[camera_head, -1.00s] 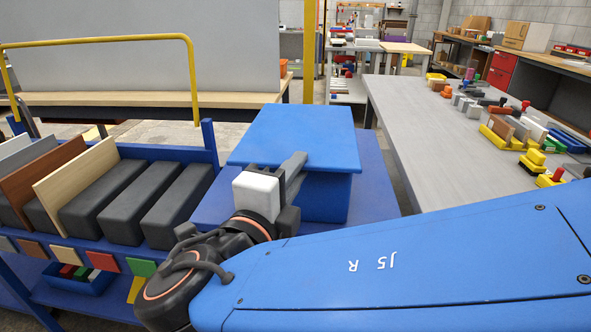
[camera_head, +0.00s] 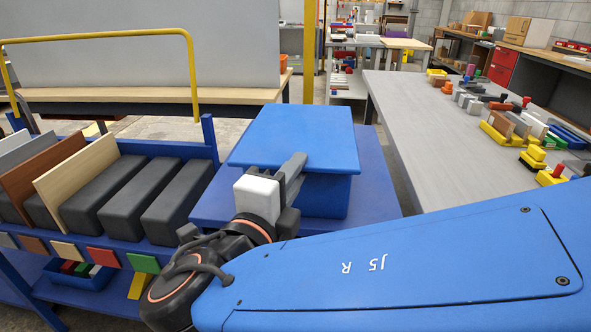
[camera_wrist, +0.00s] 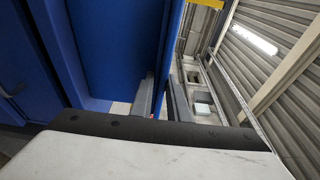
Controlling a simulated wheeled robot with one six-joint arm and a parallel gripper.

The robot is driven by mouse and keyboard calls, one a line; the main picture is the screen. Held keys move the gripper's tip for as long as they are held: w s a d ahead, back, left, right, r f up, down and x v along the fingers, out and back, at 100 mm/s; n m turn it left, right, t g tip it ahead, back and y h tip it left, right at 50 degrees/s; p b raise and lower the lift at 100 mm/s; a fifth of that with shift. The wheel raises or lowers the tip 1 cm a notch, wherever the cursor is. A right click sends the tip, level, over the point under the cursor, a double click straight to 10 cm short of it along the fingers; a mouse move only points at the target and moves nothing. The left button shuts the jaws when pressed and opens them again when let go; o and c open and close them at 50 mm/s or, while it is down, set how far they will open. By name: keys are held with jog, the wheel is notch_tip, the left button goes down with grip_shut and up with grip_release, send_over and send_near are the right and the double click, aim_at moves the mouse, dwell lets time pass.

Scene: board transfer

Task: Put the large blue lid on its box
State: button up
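The large blue lid (camera_head: 300,135) lies roughly level over the blue box (camera_head: 327,197), which stands on a blue surface. The lid overhangs the box toward me. Whether the lid rests on the rim or hovers just above it I cannot tell. My gripper (camera_head: 293,172) is at the lid's near edge. In the wrist view my gripper (camera_wrist: 162,98) has one finger on each side of the thin lid edge (camera_wrist: 170,60) and appears shut on it. My gripper and forearm hide the box's near left part.
A blue rack (camera_head: 175,152) at left holds dark grey blocks and upright boards. A grey table (camera_head: 420,130) at right carries several small parts. A yellow rail (camera_head: 100,38) stands at back left. My forearm covers the lower right.

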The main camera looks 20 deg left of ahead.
jog(key=o, duration=0.4)
jog(key=shift+o, duration=0.2)
jog(key=s, duration=1.7)
jog(key=shift+s, duration=0.2)
